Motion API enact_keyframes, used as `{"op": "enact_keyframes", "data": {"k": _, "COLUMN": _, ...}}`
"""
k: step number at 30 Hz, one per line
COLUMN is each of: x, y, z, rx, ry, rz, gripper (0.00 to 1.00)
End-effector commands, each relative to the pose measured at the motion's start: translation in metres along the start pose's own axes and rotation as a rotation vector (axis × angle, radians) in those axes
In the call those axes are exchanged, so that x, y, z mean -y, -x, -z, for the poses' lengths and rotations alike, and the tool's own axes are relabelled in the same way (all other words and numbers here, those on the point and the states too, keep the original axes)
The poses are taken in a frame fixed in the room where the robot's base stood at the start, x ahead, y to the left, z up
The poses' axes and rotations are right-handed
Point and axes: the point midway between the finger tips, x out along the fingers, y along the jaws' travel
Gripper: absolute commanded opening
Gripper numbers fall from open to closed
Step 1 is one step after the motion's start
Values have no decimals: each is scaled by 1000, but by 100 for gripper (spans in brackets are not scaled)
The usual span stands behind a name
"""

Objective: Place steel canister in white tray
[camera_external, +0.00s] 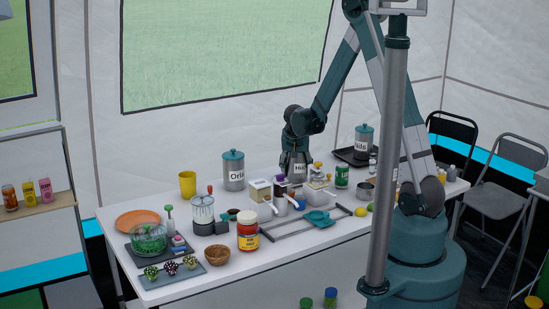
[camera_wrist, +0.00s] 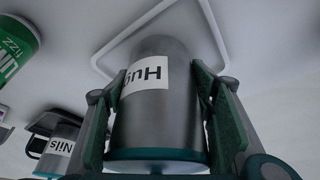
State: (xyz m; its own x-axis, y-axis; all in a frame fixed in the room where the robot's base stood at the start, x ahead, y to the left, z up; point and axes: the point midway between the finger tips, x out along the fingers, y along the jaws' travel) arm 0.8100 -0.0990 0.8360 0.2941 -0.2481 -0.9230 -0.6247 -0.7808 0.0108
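The steel canister, labelled "Hug…" with a teal lid, stands upright between the fingers of my gripper (camera_external: 296,152). In the wrist view the canister (camera_wrist: 155,105) fills the middle, and the green-padded fingers (camera_wrist: 165,115) press against both its sides. In the external view the canister (camera_external: 298,168) shows just below the gripper, partly covered by it. The white tray's thin raised rim (camera_wrist: 118,42) runs around and behind the canister's far end in the wrist view. The canister is over the tray; I cannot tell whether its base touches it. Clutter hides most of the tray in the external view.
A canister labelled "Orin" (camera_external: 233,172) stands left at the back. A "Nils" canister (camera_external: 364,139) stands on a dark tray to the right. A green can (camera_external: 342,177) stands close right of my gripper. Jars, a grinder (camera_external: 203,212) and bowls crowd the front.

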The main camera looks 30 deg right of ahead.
Motion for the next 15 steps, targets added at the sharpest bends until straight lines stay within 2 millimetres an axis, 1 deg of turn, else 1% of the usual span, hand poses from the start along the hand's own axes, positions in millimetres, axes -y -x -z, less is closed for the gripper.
{"op": "enact_keyframes", "data": {"k": 1, "x": 0, "y": 0, "z": 0, "rx": 0, "ry": 0, "rz": 0, "gripper": 60}}
{"op": "enact_keyframes", "data": {"k": 3, "x": 0, "y": 0, "z": 0, "rx": 0, "ry": 0, "rz": 0, "gripper": 68}}
{"op": "enact_keyframes", "data": {"k": 15, "x": 0, "y": 1, "z": 1, "rx": 0, "ry": 0, "rz": 0, "gripper": 68}}
